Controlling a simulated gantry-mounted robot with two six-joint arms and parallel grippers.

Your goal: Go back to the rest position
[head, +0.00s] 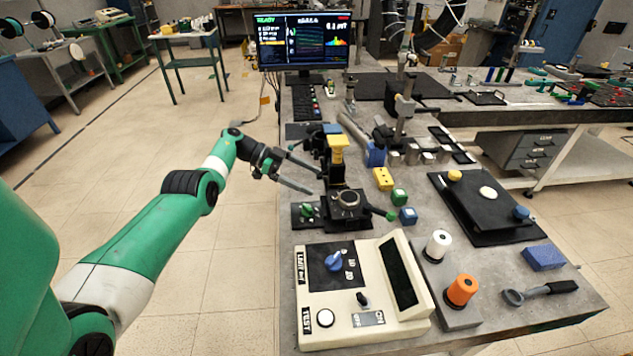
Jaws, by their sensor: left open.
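My left gripper (312,182) comes in from the left at the table's left edge. Its two dark fingers are spread apart with nothing between them. The fingertips point at a black fixture (346,200) with a round metal seat and a yellow-topped post (337,150) behind it. I cannot tell whether a fingertip touches the fixture. My right gripper is not in view.
A beige test box (362,290) with a blue knob stands in front. White (438,245) and orange (461,290) spools stand right of it. A black tray (484,208) and blue block (543,257) lie further right. Open floor lies left of the table (300,225).

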